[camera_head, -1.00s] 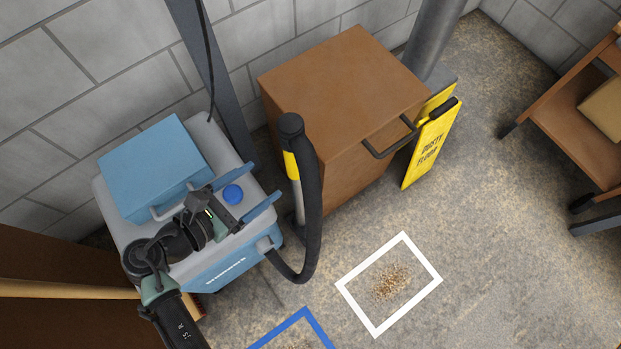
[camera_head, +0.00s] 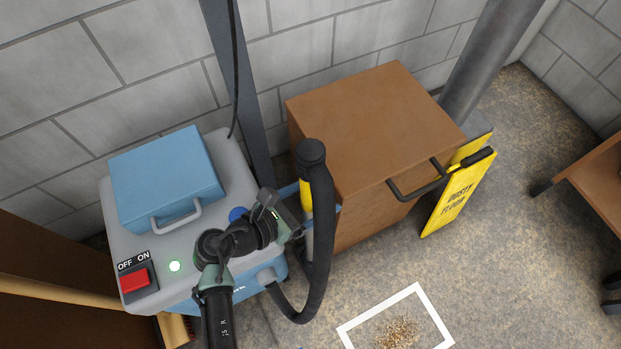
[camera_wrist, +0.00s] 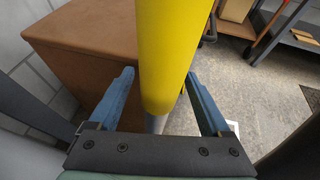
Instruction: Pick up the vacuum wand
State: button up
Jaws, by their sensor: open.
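The vacuum wand (camera_head: 305,194) stands upright beside the vacuum machine, with a yellow grip section, a grey tube below and a black top joined to a black hose (camera_head: 320,240). In the wrist view its yellow section (camera_wrist: 170,55) fills the upper middle. My gripper (camera_wrist: 160,95) is open, with one blue finger on each side of the wand in the picture. In the head view my gripper (camera_head: 312,200) is at the wand's yellow section, partly hidden by my wrist. I cannot tell whether either finger touches the wand.
The grey and blue vacuum machine (camera_head: 235,165) has a red switch and a lit green light. A brown cabinet (camera_head: 375,125) with a black handle stands right behind the wand. A yellow floor sign (camera_head: 458,195) leans beyond it. A white floor square (camera_head: 432,315) surrounds debris on open floor.

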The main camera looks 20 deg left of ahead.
jog(key=shift+x, duration=0.8)
grip_shut()
jog(key=shift+r, duration=0.15)
